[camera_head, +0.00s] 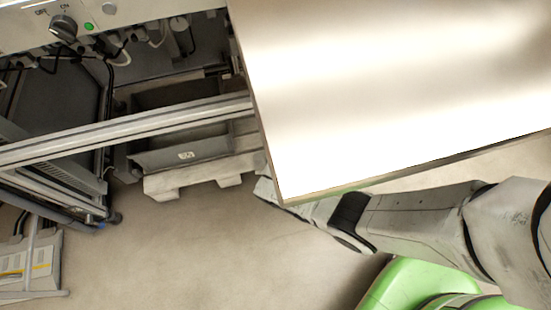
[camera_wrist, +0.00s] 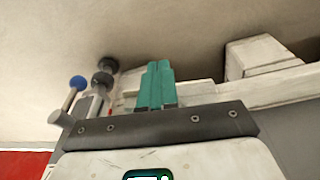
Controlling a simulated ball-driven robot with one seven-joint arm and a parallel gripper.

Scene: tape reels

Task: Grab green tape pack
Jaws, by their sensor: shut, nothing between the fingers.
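No green tape pack can be made out in either view. My gripper (camera_wrist: 158,66) shows in the wrist view as two teal fingers side by side, shut against each other with nothing between them. In the head view my arm reaches left from the right edge and passes beneath a large bright metal panel (camera_head: 390,90). The panel's corner overlaps the end of my arm, so my gripper is hidden there.
A grey bin (camera_head: 190,153) sits on a pale pallet (camera_head: 200,178) behind a metal rail (camera_head: 130,131). A control panel with a knob (camera_head: 63,28) is at upper left. Blue-ended (camera_wrist: 78,82) and black-ended levers (camera_wrist: 102,79) stand left of my fingers. Floor (camera_head: 200,250) is clear.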

